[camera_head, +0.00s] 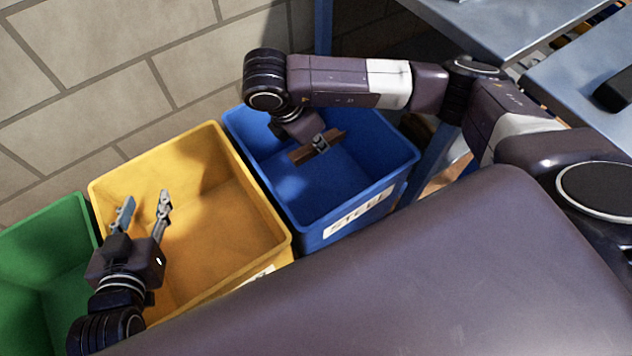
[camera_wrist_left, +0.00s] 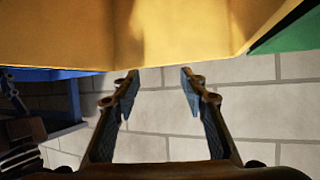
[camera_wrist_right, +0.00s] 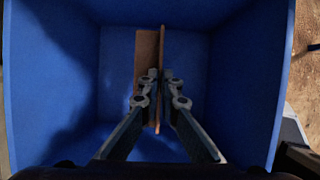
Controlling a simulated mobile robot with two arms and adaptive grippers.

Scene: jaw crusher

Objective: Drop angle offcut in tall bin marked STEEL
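The tall blue bin marked STEEL (camera_head: 365,214) stands right of centre in the head view, and its inside walls (camera_wrist_right: 60,90) fill the right wrist view. The brown angle offcut (camera_head: 333,136) is over the mouth of this bin. My right gripper (camera_head: 320,145) points down over the bin and is shut on the offcut, which also shows between its fingertips in the right wrist view (camera_wrist_right: 148,60). The bin floor below it looks bare. My left gripper (camera_head: 145,205) is open and empty over the yellow bin; its spread fingers show in the left wrist view (camera_wrist_left: 160,85).
The yellow bin (camera_head: 190,160) stands left of the blue one, and a green bin (camera_head: 45,240) is further left. A block wall (camera_head: 100,80) runs behind the bins. A grey-blue table (camera_head: 500,25) is at the upper right.

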